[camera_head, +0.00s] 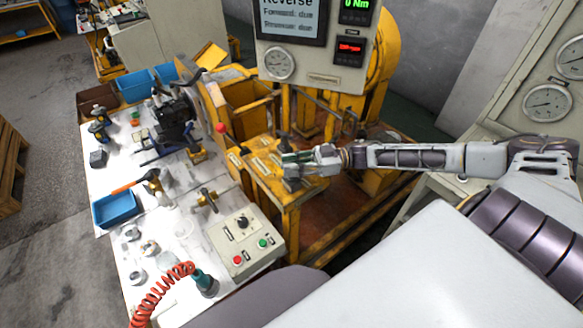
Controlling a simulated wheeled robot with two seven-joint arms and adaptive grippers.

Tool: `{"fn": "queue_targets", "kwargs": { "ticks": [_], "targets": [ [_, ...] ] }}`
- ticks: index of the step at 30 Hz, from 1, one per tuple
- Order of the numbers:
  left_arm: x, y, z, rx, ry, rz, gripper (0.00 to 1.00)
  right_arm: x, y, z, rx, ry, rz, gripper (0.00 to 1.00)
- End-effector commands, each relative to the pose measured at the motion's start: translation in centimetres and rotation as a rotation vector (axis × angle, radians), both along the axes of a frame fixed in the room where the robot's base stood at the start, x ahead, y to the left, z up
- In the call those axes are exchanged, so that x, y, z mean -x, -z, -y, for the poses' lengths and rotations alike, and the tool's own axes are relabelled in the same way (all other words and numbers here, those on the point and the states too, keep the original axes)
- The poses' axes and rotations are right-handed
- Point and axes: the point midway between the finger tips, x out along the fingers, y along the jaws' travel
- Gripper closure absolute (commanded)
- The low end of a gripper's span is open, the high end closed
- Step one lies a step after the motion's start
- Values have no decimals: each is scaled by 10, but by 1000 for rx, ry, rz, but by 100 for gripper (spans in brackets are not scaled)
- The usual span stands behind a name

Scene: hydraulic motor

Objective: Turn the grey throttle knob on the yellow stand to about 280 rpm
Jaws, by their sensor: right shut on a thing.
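The yellow stand (265,168) is in the middle of the head view, with small labels on its flat top. My right arm reaches in from the right, and my right gripper (291,166) is low over the right part of this top. It is shut on the grey throttle knob, which the fingers almost wholly hide. The panel above has a red readout (349,48) whose figures are too small to read surely. A green readout (356,4) above it shows 0 Nm. My left gripper is not in view.
A screen (290,18) reads "Reverse", with a round gauge (280,63) below. A red-tipped lever (221,128) stands left of the stand. A control box (243,243) with buttons is in front. The white bench (180,185) holds tools, parts and a blue tray (115,209).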

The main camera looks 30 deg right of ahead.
Motion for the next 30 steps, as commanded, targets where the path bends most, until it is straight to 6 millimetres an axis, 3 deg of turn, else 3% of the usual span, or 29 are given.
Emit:
{"fn": "queue_targets", "kwargs": {
  "ticks": [8,9,14,30],
  "targets": [
    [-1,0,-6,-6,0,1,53,0,0,1,3,-1,-1,100],
    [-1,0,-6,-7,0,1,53,0,0,1,3,-1,-1,76],
    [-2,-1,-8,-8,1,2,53,0,0,1,2,0,-1,55],
    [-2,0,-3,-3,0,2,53,2,1,6,4,0,-3,54]
  ]
}}
